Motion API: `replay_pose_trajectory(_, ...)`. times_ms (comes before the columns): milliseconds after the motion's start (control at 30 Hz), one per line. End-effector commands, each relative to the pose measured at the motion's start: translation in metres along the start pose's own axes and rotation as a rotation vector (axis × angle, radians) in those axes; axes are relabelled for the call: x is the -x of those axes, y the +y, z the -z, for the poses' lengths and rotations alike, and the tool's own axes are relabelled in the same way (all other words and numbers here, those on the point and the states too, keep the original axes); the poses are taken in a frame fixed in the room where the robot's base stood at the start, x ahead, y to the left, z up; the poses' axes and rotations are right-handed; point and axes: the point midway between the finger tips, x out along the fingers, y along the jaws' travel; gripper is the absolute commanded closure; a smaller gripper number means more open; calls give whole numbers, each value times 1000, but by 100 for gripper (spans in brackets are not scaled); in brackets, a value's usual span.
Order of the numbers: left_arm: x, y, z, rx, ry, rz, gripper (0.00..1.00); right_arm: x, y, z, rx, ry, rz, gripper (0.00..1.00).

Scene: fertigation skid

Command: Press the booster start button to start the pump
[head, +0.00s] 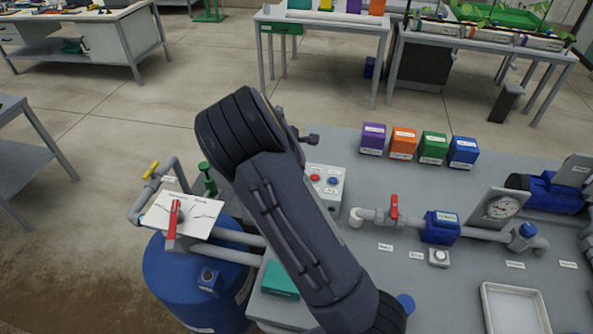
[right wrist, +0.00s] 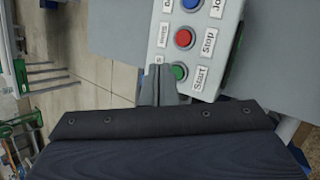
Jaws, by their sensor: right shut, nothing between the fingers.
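The button box (head: 331,196) is pale grey and stands on the skid, partly hidden behind my right arm in the head view. In the right wrist view the box (right wrist: 208,47) carries a green button (right wrist: 180,72) labelled Start, a red button (right wrist: 184,38) labelled Stop and a blue button (right wrist: 191,4). The green button is hidden by my arm in the head view. My right gripper (right wrist: 160,82) is shut and empty, its tips right beside the green button's lower left edge. I cannot tell whether they touch it. My left gripper is not in view.
A blue tank (head: 183,281) with a red-handled valve (head: 174,219) stands to the left. Purple, orange, green and blue blocks (head: 402,143) line the skid's back. Right of the box are a red-lever valve (head: 394,207), piping, a gauge (head: 502,206) and a white tray (head: 515,309).

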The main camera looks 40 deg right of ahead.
Motion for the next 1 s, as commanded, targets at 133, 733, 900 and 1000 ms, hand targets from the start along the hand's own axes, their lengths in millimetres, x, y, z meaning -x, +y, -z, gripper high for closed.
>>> replay_pose_trajectory(133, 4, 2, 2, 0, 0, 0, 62, 4, 28, 11, 152, -76, -107, 100)
replay_pose_trajectory(733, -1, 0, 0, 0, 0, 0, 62, -1, 30, 16, 188, -92, -132, 100)
replay_pose_trajectory(900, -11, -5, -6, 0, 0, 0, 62, -14, 22, 21, 189, -93, -131, 100)
replay_pose_trajectory(1000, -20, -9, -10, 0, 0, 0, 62, -25, 15, 26, 187, -93, -130, 100)
